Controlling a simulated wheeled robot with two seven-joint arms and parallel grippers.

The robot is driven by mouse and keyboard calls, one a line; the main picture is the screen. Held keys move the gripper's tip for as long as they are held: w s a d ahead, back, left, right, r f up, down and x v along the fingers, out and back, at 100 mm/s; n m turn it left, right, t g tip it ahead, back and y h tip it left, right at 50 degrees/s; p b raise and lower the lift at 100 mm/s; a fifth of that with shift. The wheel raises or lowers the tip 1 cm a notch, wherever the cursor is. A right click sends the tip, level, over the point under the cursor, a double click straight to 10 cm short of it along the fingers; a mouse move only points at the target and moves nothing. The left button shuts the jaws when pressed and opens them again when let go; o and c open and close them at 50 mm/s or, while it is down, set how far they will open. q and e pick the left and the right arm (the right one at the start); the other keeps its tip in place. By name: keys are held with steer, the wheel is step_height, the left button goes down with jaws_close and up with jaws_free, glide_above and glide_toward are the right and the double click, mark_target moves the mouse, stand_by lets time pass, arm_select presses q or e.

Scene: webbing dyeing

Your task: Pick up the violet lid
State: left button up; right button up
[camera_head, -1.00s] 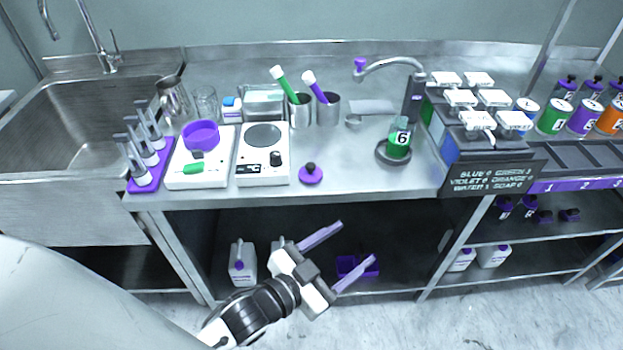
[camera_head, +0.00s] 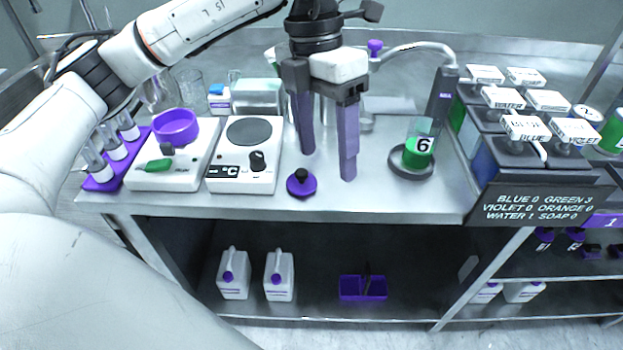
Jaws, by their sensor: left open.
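The violet lid (camera_head: 301,184) lies on the steel table near its front edge. It is a flat round disc with a dark knob on top. My left gripper (camera_head: 328,166) points down just above the table, behind and to the right of the lid in the picture. Its two violet fingers are spread apart with nothing between them. The left finger hangs close behind the lid, and the right finger ends to the right of it. I cannot tell whether a finger touches the lid. My right gripper is not in view.
A white hotplate (camera_head: 245,177) stands left of the lid. A green beaker marked 6 (camera_head: 417,152) sits on a round stand to the right. A dark rack (camera_head: 541,170) with labelled white covers stands farther right.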

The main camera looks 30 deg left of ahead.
arm_select(q)
steer(key=shift+n+t+y, duration=0.3)
steer(key=shift+n+y, duration=0.1)
steer(key=shift+y, duration=0.4)
steer(key=a, duration=0.1)
steer(key=w+a+r, duration=0.1)
steer(key=a, duration=0.2)
steer(key=shift+w+a+r, duration=0.15)
steer(key=shift+a+r, duration=0.1)
glide_above(302, 172)
steer(key=f, duration=0.4)
steer(key=shift+w+a, duration=0.1)
steer(key=shift+w, duration=0.2)
steer(key=f, duration=0.5)
steer(key=shift+s+f, duration=0.35)
steer(key=shift+f, duration=0.05)
steer(key=c, duration=1.1)
